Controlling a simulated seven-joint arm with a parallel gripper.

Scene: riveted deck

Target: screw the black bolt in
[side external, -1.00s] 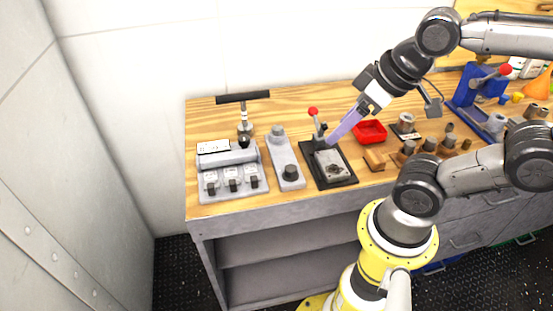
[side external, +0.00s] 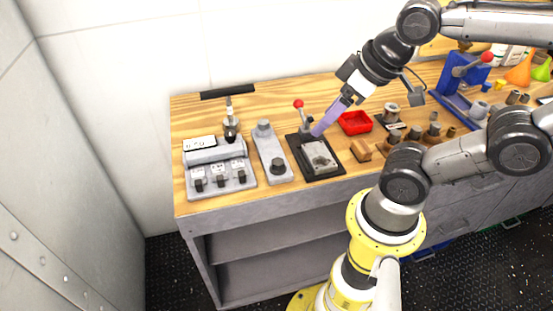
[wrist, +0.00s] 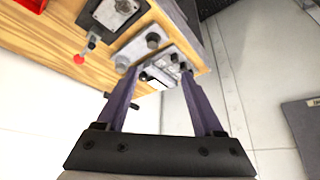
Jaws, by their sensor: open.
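A grey plate (side external: 269,148) lies on the wooden bench. A black bolt (side external: 277,166) stands upright at its front end, and a greyer round-topped bolt (side external: 263,126) stands at its back end. Whether the black bolt is fully seated cannot be told. In the wrist view the black bolt (wrist: 153,40) lies above the fingertips, the greyer bolt (wrist: 122,65) beside the left finger. My gripper (side external: 317,131) has purple fingers pointing down-left, right of the plate, near the lever fixture. In the wrist view my gripper (wrist: 160,76) is open and empty, fingers wide apart.
Right are a red-knobbed lever (side external: 301,112) on a black-based fixture (side external: 320,157), a red tray (side external: 355,122), a wooden block (side external: 361,150) and several metal cylinders.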

